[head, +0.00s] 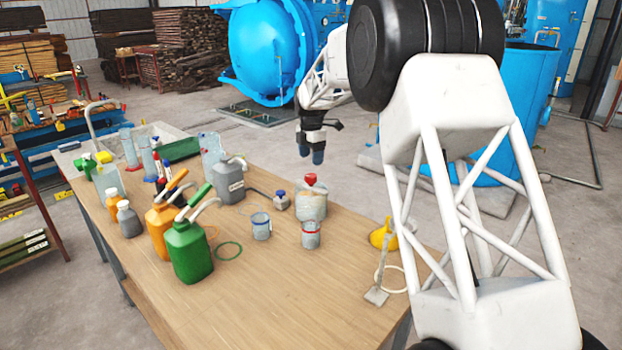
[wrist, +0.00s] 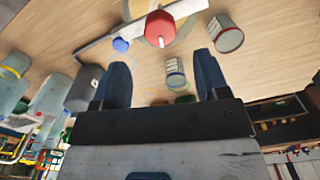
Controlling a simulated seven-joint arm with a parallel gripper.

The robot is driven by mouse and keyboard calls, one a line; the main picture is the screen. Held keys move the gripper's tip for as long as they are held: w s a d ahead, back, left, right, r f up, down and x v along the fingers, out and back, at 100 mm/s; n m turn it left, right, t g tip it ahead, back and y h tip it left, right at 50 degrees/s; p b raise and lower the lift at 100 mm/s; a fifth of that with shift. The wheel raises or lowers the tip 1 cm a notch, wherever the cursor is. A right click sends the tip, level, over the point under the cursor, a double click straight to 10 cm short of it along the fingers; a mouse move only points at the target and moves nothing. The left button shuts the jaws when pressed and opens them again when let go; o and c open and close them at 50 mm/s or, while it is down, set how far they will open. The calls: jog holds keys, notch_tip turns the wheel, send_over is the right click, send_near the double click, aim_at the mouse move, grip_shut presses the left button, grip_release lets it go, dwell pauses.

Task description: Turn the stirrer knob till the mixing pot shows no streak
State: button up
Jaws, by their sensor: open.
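The stirrer knob (head: 310,179) is red and sits on top of the mixing pot (head: 312,204), a cloudy, pale vessel on the wooden bench. The pot's wall is too small in the head view to tell whether a streak shows. My gripper (head: 313,152) has blue fingertips and hangs above and slightly behind the knob, apart from it. In the wrist view my gripper (wrist: 162,72) is open, with nothing between its fingers.
A yellow funnel (head: 382,234) lies to the right. Green (head: 189,252) and grey (head: 230,184) jugs stand left. The bench front is clear.

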aim_at(311, 175)
jog(key=shift+f, duration=0.1)
dwell(0.5)
jog(key=shift+f, duration=3.8)
jog(key=c, duration=0.9)
